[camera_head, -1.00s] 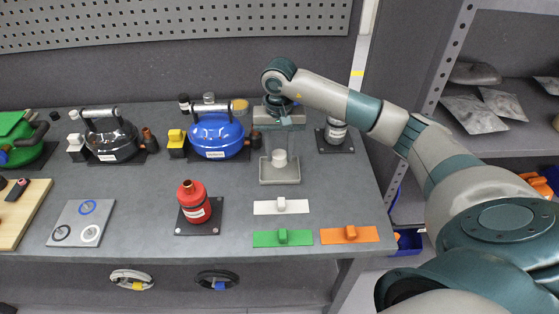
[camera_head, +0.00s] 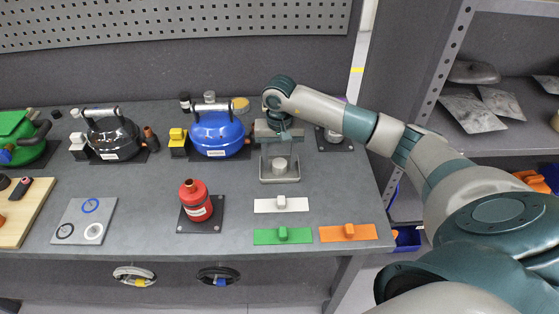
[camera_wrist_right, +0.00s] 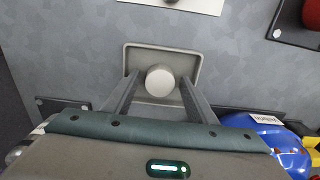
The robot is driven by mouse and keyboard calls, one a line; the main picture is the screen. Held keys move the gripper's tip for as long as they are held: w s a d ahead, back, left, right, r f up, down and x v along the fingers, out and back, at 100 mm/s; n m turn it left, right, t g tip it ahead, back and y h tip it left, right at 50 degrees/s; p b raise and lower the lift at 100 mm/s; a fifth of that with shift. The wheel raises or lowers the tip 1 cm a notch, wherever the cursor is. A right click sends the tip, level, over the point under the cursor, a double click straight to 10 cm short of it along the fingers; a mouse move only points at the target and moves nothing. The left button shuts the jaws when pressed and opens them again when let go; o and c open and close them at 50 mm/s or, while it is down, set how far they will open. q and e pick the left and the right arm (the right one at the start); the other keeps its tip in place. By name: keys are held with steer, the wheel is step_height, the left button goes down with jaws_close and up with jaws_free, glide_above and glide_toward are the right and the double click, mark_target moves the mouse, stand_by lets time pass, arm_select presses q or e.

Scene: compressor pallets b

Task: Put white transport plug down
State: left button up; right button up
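The white transport plug (camera_head: 279,164) is a short pale cylinder over the small grey square tray (camera_head: 264,179) at the right part of the bench. My right gripper (camera_head: 279,156) points down from above, its fingers on either side of the plug. In the right wrist view the plug (camera_wrist_right: 160,80) sits between the two fingertips, which look closed on it, in front of the tray floor (camera_wrist_right: 141,62). I cannot tell whether the plug's underside touches the tray. My left gripper is not in view.
In front lie white (camera_head: 266,205), green (camera_head: 266,237) and orange (camera_head: 346,232) plates with knobs. A red bottle (camera_head: 195,201) stands to the left. Bare bench lies between them.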

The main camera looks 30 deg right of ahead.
mark_target(279, 163)
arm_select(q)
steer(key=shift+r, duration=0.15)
arm_select(e)
steer(key=shift+r, duration=0.3)
steer(key=shift+r, duration=0.3)
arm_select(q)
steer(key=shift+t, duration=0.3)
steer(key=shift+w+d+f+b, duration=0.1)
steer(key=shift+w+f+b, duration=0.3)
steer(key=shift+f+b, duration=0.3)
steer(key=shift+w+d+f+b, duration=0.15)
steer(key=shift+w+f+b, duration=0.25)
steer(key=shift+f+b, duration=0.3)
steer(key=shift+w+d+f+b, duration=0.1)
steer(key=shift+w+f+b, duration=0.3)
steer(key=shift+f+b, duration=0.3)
arm_select(e)
step_height(279, 163, up, 11)
